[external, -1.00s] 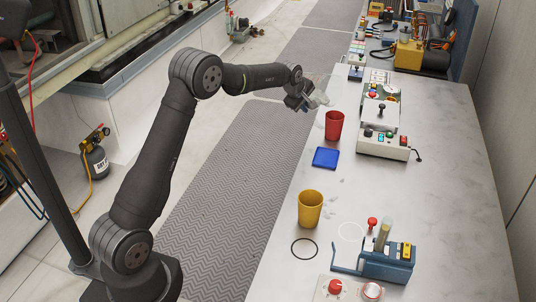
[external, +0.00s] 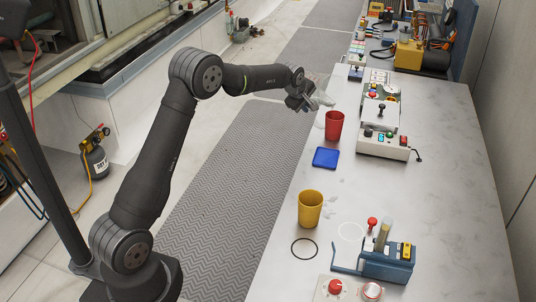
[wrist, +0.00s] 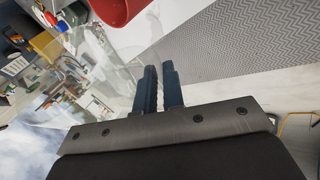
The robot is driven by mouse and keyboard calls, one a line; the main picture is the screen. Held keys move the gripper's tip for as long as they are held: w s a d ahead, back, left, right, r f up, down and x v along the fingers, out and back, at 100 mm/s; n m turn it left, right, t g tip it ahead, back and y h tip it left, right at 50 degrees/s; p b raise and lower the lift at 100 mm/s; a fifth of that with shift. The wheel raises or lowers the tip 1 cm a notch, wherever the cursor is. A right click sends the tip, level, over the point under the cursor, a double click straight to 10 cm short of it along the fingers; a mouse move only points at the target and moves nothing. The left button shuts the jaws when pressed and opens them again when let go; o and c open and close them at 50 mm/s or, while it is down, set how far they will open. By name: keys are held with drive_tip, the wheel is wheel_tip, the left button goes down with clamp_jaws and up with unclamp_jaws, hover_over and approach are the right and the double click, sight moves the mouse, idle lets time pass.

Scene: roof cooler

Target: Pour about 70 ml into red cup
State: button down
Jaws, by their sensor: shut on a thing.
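The red cup (external: 334,126) stands upright on the bench near its left edge; its rim and side also show at the top of the wrist view (wrist: 120,8). My gripper (external: 302,101) is above and left of the red cup, its dark fingers (wrist: 160,78) shut on a clear, see-through container (external: 322,92). The container is tilted toward the red cup, with its far end over or close beside the cup's rim. In the wrist view the clear container (wrist: 112,82) is hard to make out. I cannot tell its liquid level or whether liquid is flowing.
A blue square pad (external: 326,158) lies in front of the red cup. A yellow cup (external: 310,209) stands nearer, by a black ring (external: 304,240). A control box (external: 384,145) is right of the red cup. A blue device (external: 388,262) sits at the front. The bench's right side is clear.

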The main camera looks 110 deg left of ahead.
drive_tip(key=f+t+h, duration=0.1)
drive_tip(key=s+a+n+t+h, duration=0.1)
drive_tip(key=t, duration=0.1)
drive_tip(key=shift+s+f+n, duration=0.1)
drive_tip(key=shift+f+n, duration=0.2)
drive_tip(key=shift+f, duration=0.1)
drive_tip(key=shift+h, duration=0.3)
idle(1.8)
